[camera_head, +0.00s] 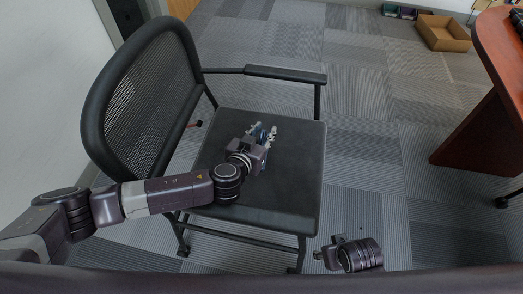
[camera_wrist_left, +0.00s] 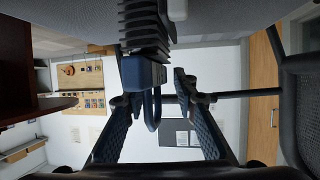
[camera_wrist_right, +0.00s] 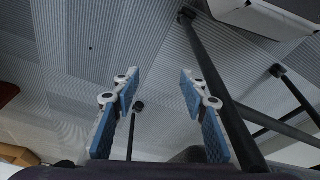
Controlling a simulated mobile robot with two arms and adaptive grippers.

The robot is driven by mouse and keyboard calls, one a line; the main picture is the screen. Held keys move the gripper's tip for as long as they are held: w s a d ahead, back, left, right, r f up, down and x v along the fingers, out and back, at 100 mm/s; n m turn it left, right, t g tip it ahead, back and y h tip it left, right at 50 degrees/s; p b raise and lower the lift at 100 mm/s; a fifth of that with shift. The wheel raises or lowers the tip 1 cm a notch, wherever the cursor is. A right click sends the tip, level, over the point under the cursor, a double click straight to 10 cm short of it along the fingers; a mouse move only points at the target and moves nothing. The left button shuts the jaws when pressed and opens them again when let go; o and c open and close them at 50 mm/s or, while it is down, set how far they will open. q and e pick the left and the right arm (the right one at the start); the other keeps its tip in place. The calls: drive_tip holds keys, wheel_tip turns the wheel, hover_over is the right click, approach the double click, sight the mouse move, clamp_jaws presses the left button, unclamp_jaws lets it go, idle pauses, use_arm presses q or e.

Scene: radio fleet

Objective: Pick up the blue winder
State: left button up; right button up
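The blue winder (camera_head: 262,135) is small in the head view, on the black chair seat (camera_head: 295,165) between the fingers of my left gripper (camera_head: 263,129). In the left wrist view, the winder (camera_wrist_left: 140,72) shows as a blue block with a dark ribbed part and a loop, and it covers the tip of the left-hand finger. A gap shows between it and the right-hand finger, so the left gripper is open around it. My right gripper (camera_wrist_right: 158,84) is open and empty. In the head view it is low, in front and to the right of the chair.
The chair has a mesh back (camera_head: 150,90) on the left and an armrest (camera_head: 286,75) beyond the seat. A brown desk (camera_head: 480,120) stands at the right. An open cardboard box (camera_head: 444,34) lies far back. Carpet between chair and desk is clear.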

use_arm(q)
clamp_jaws()
drive_tip(key=shift+r, duration=0.15)
